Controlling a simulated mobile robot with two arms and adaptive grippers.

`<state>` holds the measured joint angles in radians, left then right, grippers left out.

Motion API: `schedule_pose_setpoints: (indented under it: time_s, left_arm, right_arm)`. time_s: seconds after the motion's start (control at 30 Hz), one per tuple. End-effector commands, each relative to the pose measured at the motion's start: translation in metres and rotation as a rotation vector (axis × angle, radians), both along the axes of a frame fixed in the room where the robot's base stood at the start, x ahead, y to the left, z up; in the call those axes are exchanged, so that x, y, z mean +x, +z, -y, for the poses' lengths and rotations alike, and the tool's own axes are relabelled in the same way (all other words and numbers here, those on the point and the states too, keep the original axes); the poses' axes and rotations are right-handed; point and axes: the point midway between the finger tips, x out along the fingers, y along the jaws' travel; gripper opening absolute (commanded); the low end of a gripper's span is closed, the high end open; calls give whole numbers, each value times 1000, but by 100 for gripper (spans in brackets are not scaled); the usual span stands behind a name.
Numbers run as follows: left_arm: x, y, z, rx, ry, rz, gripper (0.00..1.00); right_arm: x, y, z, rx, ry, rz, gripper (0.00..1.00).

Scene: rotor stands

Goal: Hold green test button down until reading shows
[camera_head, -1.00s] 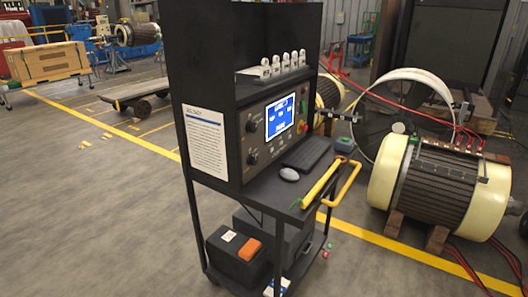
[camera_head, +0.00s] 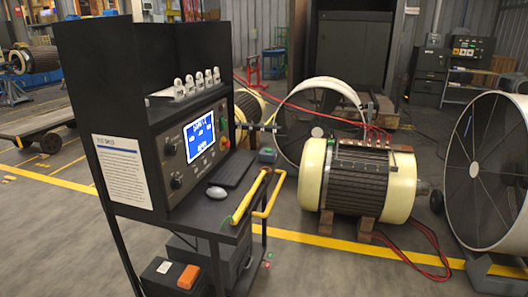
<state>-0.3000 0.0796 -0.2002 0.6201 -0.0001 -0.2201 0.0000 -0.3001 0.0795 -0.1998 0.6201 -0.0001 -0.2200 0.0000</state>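A dark test cart (camera_head: 100,60) stands left of centre, with a sloped control panel (camera_head: 190,165) facing right. Its lit blue screen (camera_head: 200,137) shows white text too small to read. Small green and red controls sit at the panel's right edge, among them a red knob (camera_head: 225,143); which one is the test button I cannot tell. Neither of my grippers is in view, and nothing is seen touching the panel.
A cream-ended motor (camera_head: 340,180) rests on wooden blocks to the right, with red cables on the floor. Grey floor in front is open.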

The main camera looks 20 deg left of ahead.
Motion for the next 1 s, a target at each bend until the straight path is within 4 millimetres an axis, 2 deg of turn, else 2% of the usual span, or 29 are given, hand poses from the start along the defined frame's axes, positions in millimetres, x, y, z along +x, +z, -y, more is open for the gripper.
schedule_pose_setpoints:
  time_s: [0.47,0.63,1.0]
  left_arm:
    - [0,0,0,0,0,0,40]
    - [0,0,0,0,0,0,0]
    - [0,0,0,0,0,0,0]
  right_arm:
    - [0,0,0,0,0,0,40]
    - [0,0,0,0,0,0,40]
    - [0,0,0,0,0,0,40]
